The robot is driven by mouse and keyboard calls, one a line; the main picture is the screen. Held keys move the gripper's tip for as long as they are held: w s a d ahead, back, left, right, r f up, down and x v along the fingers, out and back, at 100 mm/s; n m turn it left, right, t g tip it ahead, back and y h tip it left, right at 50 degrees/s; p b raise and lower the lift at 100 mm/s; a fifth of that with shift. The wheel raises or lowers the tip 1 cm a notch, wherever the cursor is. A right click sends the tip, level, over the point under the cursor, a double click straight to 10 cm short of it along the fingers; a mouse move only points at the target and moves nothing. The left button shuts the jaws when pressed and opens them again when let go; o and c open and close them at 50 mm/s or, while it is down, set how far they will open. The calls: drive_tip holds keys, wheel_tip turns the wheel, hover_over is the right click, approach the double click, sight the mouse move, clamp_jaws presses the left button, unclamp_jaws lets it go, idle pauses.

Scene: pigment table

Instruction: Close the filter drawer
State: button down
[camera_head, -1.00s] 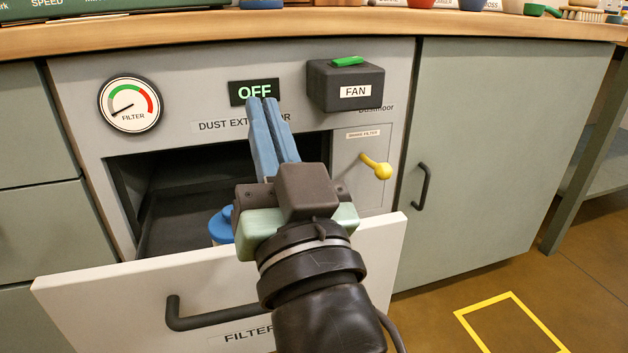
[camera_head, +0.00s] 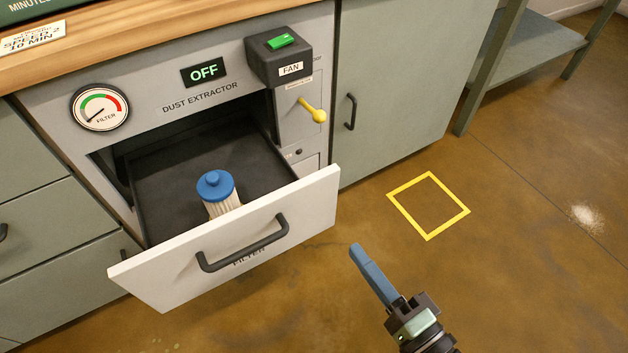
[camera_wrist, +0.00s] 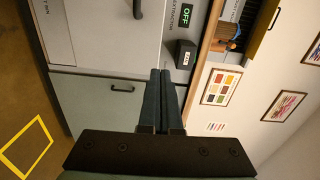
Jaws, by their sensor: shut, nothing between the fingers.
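The filter drawer (camera_head: 165,278) stands open in the head view, pulled out from the dust extractor (camera_head: 165,95). Its white front carries a dark bar handle (camera_head: 245,252). A pleated filter with a blue cap (camera_head: 215,186) stands upright inside the drawer. My gripper (camera_head: 356,248) is shut and empty, to the right of the drawer front and apart from it. It also shows in the wrist view (camera_wrist: 160,73), its blue fingers together. The white drawer front (camera_wrist: 95,30) shows at the upper left there, with part of its handle at the top edge.
The fan box (camera_head: 285,55) with a green switch and a yellow lever (camera_head: 313,110) sit right of the drawer opening. A green cabinet (camera_head: 385,85) stands beside them. A yellow floor outline (camera_head: 428,238) marks open floor on the right.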

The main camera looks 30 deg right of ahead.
drive_tip(key=b, duration=0.2)
approach(307, 185)
drive_tip(key=w, duration=0.5)
drive_tip(key=shift+w+a+f, duration=0.1)
drive_tip(key=shift+w+f, duration=0.1)
drive_tip(key=shift+w, duration=0.7)
